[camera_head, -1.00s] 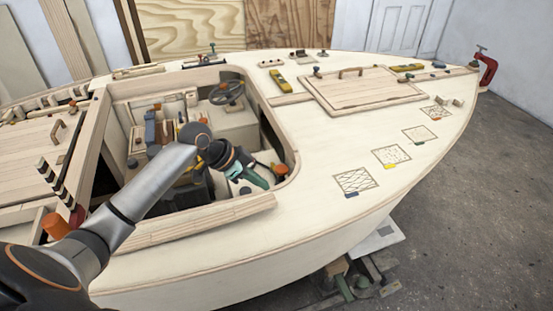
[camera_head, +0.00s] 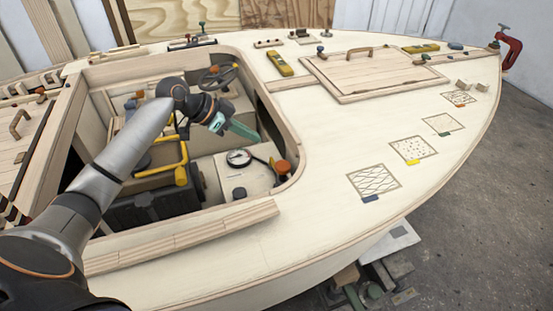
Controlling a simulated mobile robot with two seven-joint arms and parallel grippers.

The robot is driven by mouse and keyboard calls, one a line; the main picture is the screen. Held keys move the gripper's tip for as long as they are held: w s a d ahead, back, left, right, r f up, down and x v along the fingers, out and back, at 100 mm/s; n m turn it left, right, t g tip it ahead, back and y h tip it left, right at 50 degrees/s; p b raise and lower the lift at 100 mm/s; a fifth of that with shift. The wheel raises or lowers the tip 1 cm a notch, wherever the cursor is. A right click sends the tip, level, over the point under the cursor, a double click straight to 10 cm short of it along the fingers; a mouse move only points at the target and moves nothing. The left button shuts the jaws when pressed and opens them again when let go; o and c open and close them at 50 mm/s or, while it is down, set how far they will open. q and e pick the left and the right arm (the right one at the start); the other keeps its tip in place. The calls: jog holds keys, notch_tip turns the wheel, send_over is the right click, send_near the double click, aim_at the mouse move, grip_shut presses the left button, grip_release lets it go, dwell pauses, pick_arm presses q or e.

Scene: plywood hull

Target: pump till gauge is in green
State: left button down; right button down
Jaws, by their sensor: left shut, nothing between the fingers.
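A round gauge (camera_head: 238,158) with a white face and dark rim sits on a pale box (camera_head: 247,180) inside the cockpit opening. Its needle and any green band are too small to read. An orange-red knob (camera_head: 283,167) stands at the right of the box, close to the coaming; it may be the pump's handle, but I cannot tell. My left gripper (camera_head: 247,131), with green fingers, is shut and empty. In the picture it is just above the gauge, apart from the knob. My right gripper is not in view.
A dark case (camera_head: 155,208) and a yellow tubular handle (camera_head: 180,174) lie left of the box. A steering wheel (camera_head: 222,76) is behind my gripper. The wooden coaming rings the opening. A hatch (camera_head: 365,75) and yellow levels (camera_head: 280,64) are on the deck.

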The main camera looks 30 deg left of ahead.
pick_arm(q)
jog(key=shift+f, duration=0.1)
send_over(277, 167)
jog(key=f, duration=0.7)
jog(key=shift+w+d+f+b, duration=0.1)
jog(key=shift+w+f+b, duration=0.1)
jog(key=shift+f+b, duration=0.1)
notch_tip(277, 167, down, 2)
jog(key=shift+s+f, duration=0.15)
jog(key=shift+f, duration=0.55)
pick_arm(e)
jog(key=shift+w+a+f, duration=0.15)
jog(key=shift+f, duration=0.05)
